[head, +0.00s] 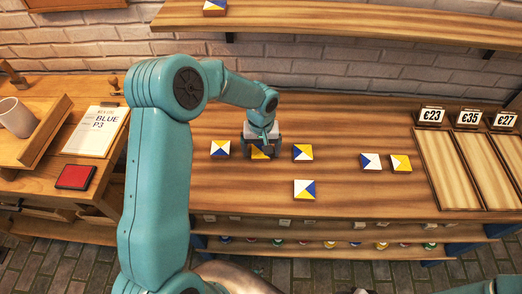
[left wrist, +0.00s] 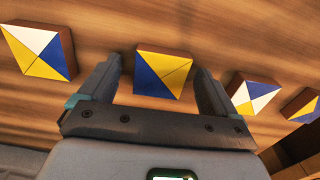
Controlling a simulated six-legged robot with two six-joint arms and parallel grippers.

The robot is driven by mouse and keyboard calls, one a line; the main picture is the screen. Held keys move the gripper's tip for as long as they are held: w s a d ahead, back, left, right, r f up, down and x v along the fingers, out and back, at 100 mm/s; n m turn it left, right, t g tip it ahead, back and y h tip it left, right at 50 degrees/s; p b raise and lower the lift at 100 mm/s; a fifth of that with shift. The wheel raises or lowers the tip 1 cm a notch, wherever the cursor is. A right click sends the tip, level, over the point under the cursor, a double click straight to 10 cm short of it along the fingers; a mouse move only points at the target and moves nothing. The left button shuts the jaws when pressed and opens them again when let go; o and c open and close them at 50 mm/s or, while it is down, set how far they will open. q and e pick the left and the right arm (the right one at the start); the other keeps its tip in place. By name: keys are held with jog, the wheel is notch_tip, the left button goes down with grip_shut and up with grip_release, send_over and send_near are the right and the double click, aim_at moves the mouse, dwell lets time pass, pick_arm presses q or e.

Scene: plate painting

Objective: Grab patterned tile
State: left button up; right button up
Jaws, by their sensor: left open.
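My left gripper (head: 263,140) is low over the wooden table, open around a patterned tile (head: 260,152) in yellow and blue. In the left wrist view, this tile (left wrist: 162,72) lies between the two spread fingers of my left gripper (left wrist: 158,85), with gaps on both sides. Other patterned tiles lie on the table: one to the left (head: 220,148), one to the right (head: 302,152), one nearer the front (head: 304,189), and a pair further right, a white-and-blue one (head: 371,162) and a mostly yellow one (head: 401,163). My right gripper is not in view.
Price signs stand over wooden slots (head: 452,170) at the right. A wall shelf (head: 350,22) holds another tile (head: 215,8). A side table at the left holds a BLUE P3 sheet (head: 95,132), a red pad (head: 75,177) and a mug (head: 17,118).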

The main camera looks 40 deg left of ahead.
pick_arm(q)
jog(key=shift+s, duration=0.15)
jog(key=shift+c, duration=0.9)
jog(key=c, duration=1)
jog(key=shift+c, duration=0.2)
jog(key=shift+r, duration=0.1)
